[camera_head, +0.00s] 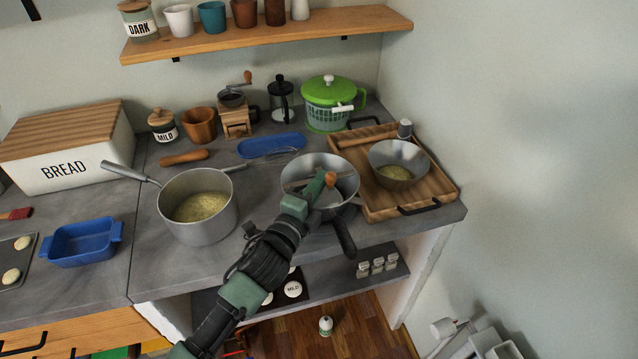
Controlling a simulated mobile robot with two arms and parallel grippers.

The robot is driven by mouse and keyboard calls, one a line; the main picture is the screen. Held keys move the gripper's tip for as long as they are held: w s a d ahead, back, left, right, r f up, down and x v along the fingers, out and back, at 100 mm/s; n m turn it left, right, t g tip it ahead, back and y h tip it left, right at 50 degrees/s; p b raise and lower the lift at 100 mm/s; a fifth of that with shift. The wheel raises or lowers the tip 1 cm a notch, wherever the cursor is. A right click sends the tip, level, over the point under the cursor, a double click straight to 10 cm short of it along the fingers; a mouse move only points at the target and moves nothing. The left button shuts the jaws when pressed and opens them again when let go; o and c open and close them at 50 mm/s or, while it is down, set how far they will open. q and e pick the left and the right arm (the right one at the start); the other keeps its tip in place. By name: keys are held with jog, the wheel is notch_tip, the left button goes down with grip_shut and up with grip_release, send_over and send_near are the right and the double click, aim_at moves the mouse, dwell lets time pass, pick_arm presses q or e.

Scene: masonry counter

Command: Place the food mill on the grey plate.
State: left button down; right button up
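The food mill (345,168) is a metal bowl with a crank, an orange-brown knob (331,179) and a dark handle (344,238) pointing toward the front. It stands on the grey counter, left of the wooden tray. My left gripper (322,183) reaches over its bowl, close to the knob. The fingers are small and partly hidden, so I cannot tell whether they touch or hold anything. My arm covers the mill's front left side. I cannot make out a grey plate. My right gripper is out of view.
A saucepan (203,230) with yellowish food stands left of the mill. The wooden tray (446,190) holds a metal bowl (388,150). A blue dish (272,146), green-lidded spinner (335,92) and grinder (236,122) stand behind. The counter's front edge is near.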

pick_arm(q)
jog(key=shift+f, duration=0.1)
jog(key=shift+f+b, duration=0.3)
jog(key=c, duration=1.6)
grip_release()
jog(key=shift+f, duration=0.1)
jog(key=shift+c, duration=0.2)
jog(key=b+v, duration=0.1)
jog(key=v, duration=1.1)
jog(key=shift+r+b, duration=0.35)
jog(key=shift+r, duration=0.05)
